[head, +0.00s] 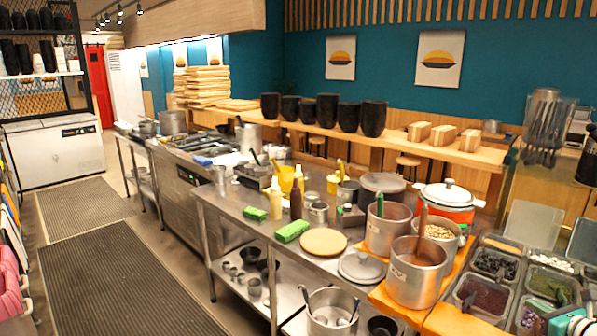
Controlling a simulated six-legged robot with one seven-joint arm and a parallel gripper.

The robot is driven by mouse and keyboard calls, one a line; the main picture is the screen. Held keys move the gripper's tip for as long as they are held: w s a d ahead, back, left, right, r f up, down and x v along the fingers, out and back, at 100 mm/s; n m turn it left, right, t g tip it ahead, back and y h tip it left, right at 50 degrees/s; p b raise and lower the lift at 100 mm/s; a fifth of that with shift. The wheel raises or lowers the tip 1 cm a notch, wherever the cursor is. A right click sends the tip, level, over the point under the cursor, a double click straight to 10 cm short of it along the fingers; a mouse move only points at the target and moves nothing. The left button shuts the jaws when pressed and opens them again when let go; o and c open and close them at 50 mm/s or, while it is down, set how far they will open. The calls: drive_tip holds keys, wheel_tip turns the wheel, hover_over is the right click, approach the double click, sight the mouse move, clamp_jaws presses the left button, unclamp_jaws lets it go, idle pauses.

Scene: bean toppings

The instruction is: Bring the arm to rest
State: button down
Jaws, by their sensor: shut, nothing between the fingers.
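My gripper and arm do not show in the head view. A steel counter (262,213) with pots and topping containers runs across the middle and right of the picture. A large metal pot (415,278) with a brown handle sticking out stands on an orange board (391,300) at the counter's near end. A pot of beans (438,232) stands behind it. Clear containers with toppings (484,297) sit at the lower right.
Dark floor mats (120,285) cover the open aisle at the left. A white chest freezer (55,152) stands at the far left. A wooden bar counter (440,166) with black vases (327,112) runs along the blue wall. Several bottles (296,198) crowd the steel counter.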

drive_tip(key=w+a+r+n+g+y, duration=0.1)
drive_tip(key=w+a+r+n+y, duration=0.15)
drive_tip(key=a, duration=0.45)
drive_tip(key=w+a+r+n+g+y, duration=0.1)
drive_tip(key=w+a+r+n+g, duration=0.2)
drive_tip(key=a, duration=0.4)
drive_tip(key=s+a+r+n+g, duration=0.1)
drive_tip(key=a+r+n+g, duration=0.1)
drive_tip(key=a+n, duration=0.5)
drive_tip(key=s+a+r+n+g, duration=0.1)
drive_tip(key=s+a+r+n, duration=0.15)
drive_tip(key=a, duration=0.85)
drive_tip(key=s+a+r+n+g+h, duration=0.25)
drive_tip(key=s+a+n, duration=0.75)
drive_tip(key=a, duration=0.5)
drive_tip(key=s+a+n+h, duration=0.2)
drive_tip(key=s+a+n, duration=0.2)
drive_tip(key=s+n, duration=0.5)
drive_tip(key=shift+s+r, duration=0.4)
drive_tip(key=shift+s, duration=0.85)
